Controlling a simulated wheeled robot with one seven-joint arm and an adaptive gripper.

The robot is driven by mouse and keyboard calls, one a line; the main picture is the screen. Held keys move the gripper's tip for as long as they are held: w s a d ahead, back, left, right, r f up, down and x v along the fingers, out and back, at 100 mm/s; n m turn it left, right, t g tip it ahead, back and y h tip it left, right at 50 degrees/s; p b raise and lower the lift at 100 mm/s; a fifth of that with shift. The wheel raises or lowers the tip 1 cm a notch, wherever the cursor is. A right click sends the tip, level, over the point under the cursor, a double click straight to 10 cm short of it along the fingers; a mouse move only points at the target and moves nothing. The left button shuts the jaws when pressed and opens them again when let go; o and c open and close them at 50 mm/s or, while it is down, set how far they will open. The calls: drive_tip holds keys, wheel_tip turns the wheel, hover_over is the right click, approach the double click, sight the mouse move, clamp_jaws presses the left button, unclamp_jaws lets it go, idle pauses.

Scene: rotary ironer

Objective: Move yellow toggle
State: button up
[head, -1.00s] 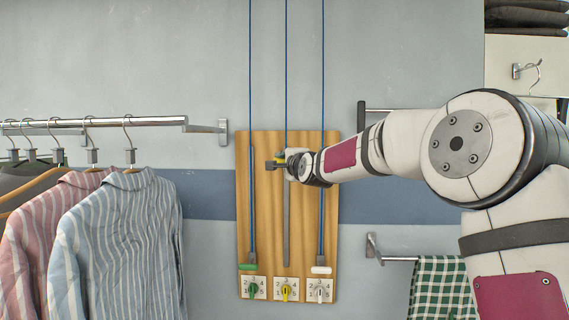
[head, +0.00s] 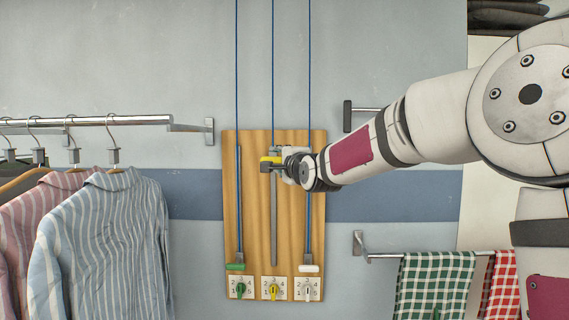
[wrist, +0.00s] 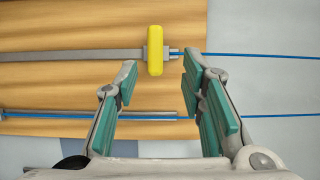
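The yellow toggle (head: 269,159) sits near the top of the middle slot on the wooden board (head: 230,200), with a blue cord running up from it. In the wrist view the yellow toggle (wrist: 155,50) lies just beyond my fingertips, in line with the gap between them. My gripper (wrist: 160,70) is open, with its two teal-padded fingers apart and nothing between them. In the head view my gripper (head: 276,166) reaches in from the right at the toggle's height and partly covers the middle slot.
A green toggle (head: 235,267) and a white toggle (head: 309,268) sit low in the outer slots. A yellow dial (head: 273,289) is below the middle slot. Shirts (head: 105,240) hang at left; checked towels (head: 435,285) hang at lower right.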

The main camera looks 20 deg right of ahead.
drive_tip(key=shift+s+d, duration=0.1)
drive_tip(key=shift+s, duration=1.95)
drive_tip(key=shift+f, duration=0.1)
drive_tip(key=s+f+n+g, duration=0.4)
drive_tip(key=s+f, duration=0.3)
drive_tip(key=s, duration=0.6)
drive_tip(key=s+f+n+g, duration=0.4)
drive_tip(key=s+f+n, duration=0.3)
drive_tip(key=s, duration=0.7)
drive_tip(key=s+a+f+n+g+h+b, duration=0.1)
drive_tip(key=s+f+n+g, duration=0.3)
drive_tip(key=s, duration=1)
wheel_tip(320, 180, down, 4)
drive_tip(key=shift+s+r+n, duration=0.2)
drive_tip(key=shift+s+n, duration=0.05)
drive_tip(key=shift+n, duration=0.75)
drive_tip(key=shift+d, duration=0.15)
